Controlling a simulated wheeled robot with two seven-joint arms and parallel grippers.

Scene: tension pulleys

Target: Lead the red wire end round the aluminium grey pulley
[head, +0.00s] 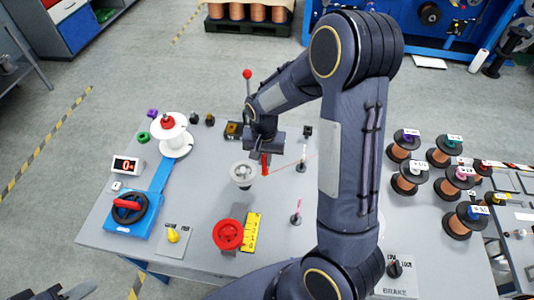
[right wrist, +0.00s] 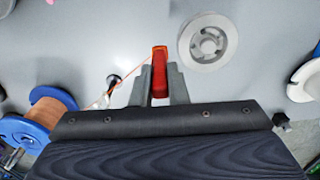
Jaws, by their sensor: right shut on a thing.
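The red wire end (head: 265,165) is a small upright red piece in my right gripper (head: 266,154). The right wrist view shows the shut fingers (right wrist: 160,88) gripping the red wire end (right wrist: 159,70). The aluminium grey pulley (head: 243,172) stands just left of it in the head view. In the right wrist view the pulley (right wrist: 208,43) is right of the fingers, with a small gap. The thin orange wire (right wrist: 134,68) runs from the red end past a small post toward a blue-flanged copper spool (right wrist: 50,108). Part of my left arm (head: 75,291) shows at the lower-left edge; its fingers are unclear.
A red pulley (head: 228,235) sits nearer the front by a yellow scale (head: 251,230). A white spool (head: 172,137) and a blue crank unit (head: 132,212) stand left. Thin posts (head: 300,165) stand right of my gripper. Copper spools (head: 410,177) fill the right.

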